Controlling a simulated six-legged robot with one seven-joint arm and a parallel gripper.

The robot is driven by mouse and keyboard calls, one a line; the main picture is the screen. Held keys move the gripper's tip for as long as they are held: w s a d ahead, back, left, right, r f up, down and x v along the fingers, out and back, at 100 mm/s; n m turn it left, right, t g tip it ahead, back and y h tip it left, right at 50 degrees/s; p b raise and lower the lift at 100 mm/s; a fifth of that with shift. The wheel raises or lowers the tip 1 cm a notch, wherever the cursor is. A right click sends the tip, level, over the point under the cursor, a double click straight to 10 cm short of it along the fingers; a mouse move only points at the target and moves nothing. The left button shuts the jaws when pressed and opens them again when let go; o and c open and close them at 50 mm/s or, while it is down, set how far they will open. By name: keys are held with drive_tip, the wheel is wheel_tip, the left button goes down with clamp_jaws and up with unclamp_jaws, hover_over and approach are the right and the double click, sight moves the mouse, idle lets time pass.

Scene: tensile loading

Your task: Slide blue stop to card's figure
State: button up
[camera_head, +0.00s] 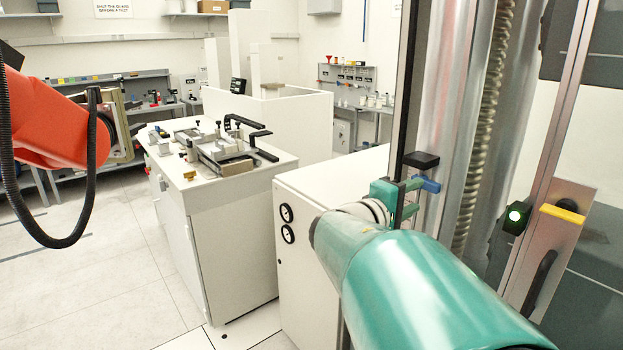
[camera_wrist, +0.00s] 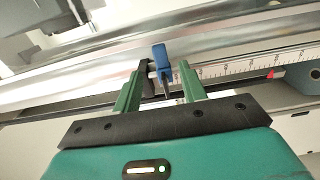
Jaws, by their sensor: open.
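The blue stop (camera_wrist: 161,58) sits on a rail beside a white graduated scale (camera_wrist: 228,68). In the head view the blue stop (camera_head: 429,184) shows on the tall machine column at the right. My green gripper (camera_wrist: 161,72) is open, with one finger on each side of the stop in the wrist view; whether either touches it I cannot tell. In the head view my gripper (camera_head: 398,196) is at the column, partly hidden by my own arm. A red pointer (camera_wrist: 270,73) marks the scale, right of the stop. I cannot make out the card with the figure.
A black block (camera_head: 421,160) is just above the stop on the column. A white cabinet (camera_head: 310,250) and a bench with a fixture (camera_head: 230,150) lie left.

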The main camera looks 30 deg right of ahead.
sight(431, 188)
drive_tip(key=d, duration=0.8)
drive_tip(key=shift+w+d, duration=0.1)
drive_tip(key=shift+w, duration=0.25)
clamp_jaws()
